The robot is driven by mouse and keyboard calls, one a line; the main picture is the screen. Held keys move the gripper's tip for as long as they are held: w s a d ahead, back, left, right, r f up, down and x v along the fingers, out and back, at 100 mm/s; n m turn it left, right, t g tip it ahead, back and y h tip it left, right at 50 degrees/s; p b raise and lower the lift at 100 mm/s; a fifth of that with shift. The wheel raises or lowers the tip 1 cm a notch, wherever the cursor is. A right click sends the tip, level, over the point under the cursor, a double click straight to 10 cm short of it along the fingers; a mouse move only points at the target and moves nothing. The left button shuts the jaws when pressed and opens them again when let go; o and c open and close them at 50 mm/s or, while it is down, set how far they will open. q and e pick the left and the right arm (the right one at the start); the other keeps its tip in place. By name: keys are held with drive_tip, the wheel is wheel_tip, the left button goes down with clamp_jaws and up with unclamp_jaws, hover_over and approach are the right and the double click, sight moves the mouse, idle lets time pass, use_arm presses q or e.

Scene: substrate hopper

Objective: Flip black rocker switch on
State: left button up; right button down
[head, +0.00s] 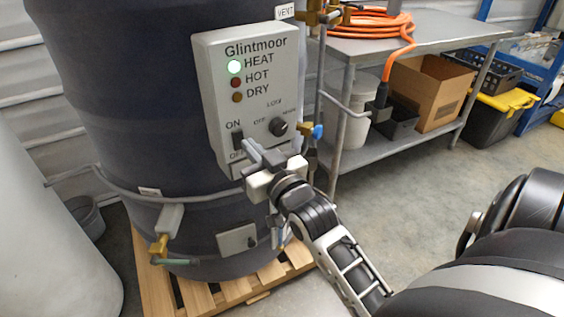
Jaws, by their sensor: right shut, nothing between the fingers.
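The black rocker switch (237,142) is at the lower left of the pale grey Glintmoor control panel (262,105), between the ON and OFF labels. Its tilt is too small to tell. The HEAT light glows green, while the HOT and DRY lights look dark red and brown. My right gripper (255,153) is shut and empty, just right of and below the switch. Its fingers cover part of the panel's lower edge. I cannot tell whether they touch the panel. My left gripper is not in view.
A black round knob (278,127) sits right of the switch. The panel is on a large dark drum (130,90) on a wooden pallet (155,290). A metal bench (425,40) with an orange hose (370,22) and a cardboard box (430,92) stands behind right.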

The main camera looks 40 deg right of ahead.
use_arm(q)
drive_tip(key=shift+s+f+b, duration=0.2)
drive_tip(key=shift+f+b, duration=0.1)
drive_tip(key=shift+b, duration=0.25)
use_arm(e)
drive_tip(key=s+a+r, duration=0.1)
drive_tip(key=s, duration=0.9)
drive_tip(key=shift+s+r, duration=0.2)
drive_tip(key=shift+s, duration=0.1)
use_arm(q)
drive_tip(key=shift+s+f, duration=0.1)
use_arm(e)
drive_tip(key=shift+a, duration=0.1)
use_arm(q)
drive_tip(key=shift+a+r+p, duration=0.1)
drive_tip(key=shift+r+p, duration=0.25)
drive_tip(key=shift+p, duration=0.45)
use_arm(e)
drive_tip(key=s+a+f+n+g+y, duration=0.1)
drive_tip(key=s+a+f+g+y, duration=0.2)
drive_tip(key=a+f, duration=0.3)
drive_tip(key=s+a+f+n+g+y, duration=0.2)
drive_tip(key=a+f+g, duration=0.3)
drive_tip(key=f, duration=0.9)
drive_tip(key=s+a, duration=0.1)
drive_tip(key=a, duration=0.1)
drive_tip(key=shift+s+a+f+y, duration=0.2)
drive_tip(key=shift+a+y, duration=0.1)
drive_tip(key=shift+y, duration=0.1)
